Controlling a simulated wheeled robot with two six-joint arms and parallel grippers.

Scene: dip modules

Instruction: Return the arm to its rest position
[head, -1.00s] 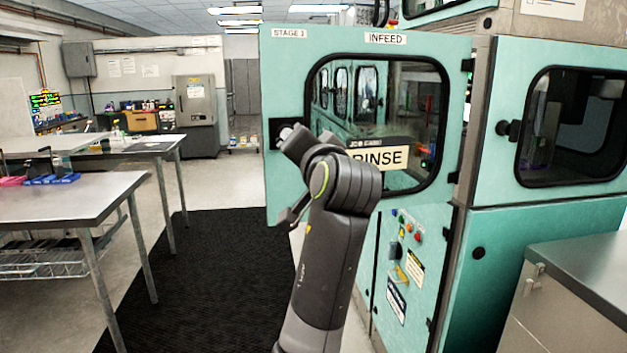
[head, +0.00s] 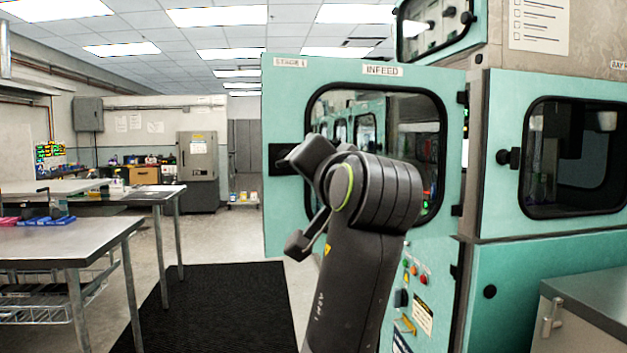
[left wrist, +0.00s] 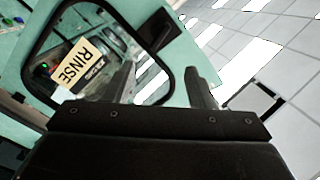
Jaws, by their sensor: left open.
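A dark grey arm of mine (head: 365,245) rises from the bottom middle of the head view, bent at a joint with a green ring. Its upper end is in front of the teal infeed door (head: 278,215), over the black handle plate (head: 280,160); I cannot tell whether they touch. In the left wrist view my left gripper (left wrist: 161,88) has two fingers well apart with nothing between them. Past the fingers are the door's window and a RINSE sign (left wrist: 75,63). My right gripper is in neither view.
The teal machine (head: 545,260) fills the right side, with a metal cabinet (head: 590,300) at the lower right. A steel table (head: 75,240) stands at the left. A black mat (head: 220,310) on the floor between is clear.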

